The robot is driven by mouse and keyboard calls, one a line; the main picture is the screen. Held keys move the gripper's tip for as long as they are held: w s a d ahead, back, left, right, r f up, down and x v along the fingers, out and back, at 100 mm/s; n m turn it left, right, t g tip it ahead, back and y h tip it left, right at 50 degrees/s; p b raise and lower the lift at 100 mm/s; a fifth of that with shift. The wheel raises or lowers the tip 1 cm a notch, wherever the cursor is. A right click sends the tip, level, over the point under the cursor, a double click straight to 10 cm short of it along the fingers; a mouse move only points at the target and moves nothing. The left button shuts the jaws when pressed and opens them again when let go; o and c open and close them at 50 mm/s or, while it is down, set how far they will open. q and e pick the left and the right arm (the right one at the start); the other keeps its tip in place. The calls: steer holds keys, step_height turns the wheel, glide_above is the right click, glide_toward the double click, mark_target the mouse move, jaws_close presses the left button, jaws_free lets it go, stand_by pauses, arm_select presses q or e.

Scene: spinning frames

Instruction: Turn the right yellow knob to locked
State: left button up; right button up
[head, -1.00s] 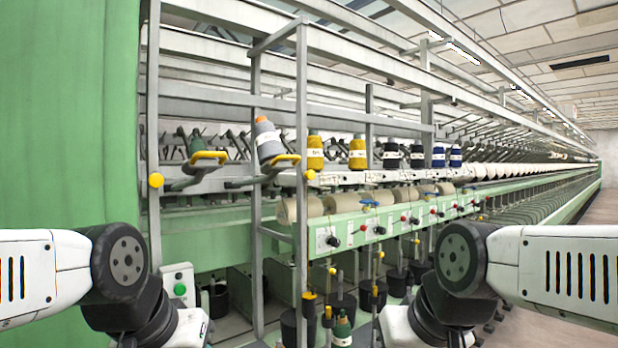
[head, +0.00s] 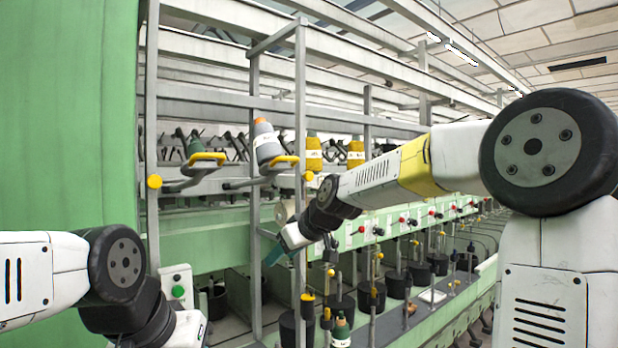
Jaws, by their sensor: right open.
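The right yellow knob (head: 308,175) is a small round disc on the right grey post, just right of the tilted grey yarn cone. Its face is small, and I cannot tell its turned position. The left yellow knob (head: 155,181) sits on the left grey post. My right arm reaches in from the right. Its gripper (head: 274,252) is open, below and left of the right knob and apart from it, pointing down and left. My left arm shows at the lower left, but its gripper is out of view.
A tilted grey cone (head: 267,145) and yellow cones (head: 313,155) stand near the right knob. A green-button box (head: 178,284) is at the lower left. Grey posts and rails cross the space ahead. My right arm hides part of the machine.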

steer(key=w+d+r+t+y, duration=0.1)
steer(key=w+r+t+y, duration=0.15)
steer(key=w+r, duration=0.5)
steer(key=m+t+y, duration=0.2)
steer(key=t, duration=0.2)
glide_toward(311, 175)
steer(key=shift+x, duration=4.05)
jaws_close()
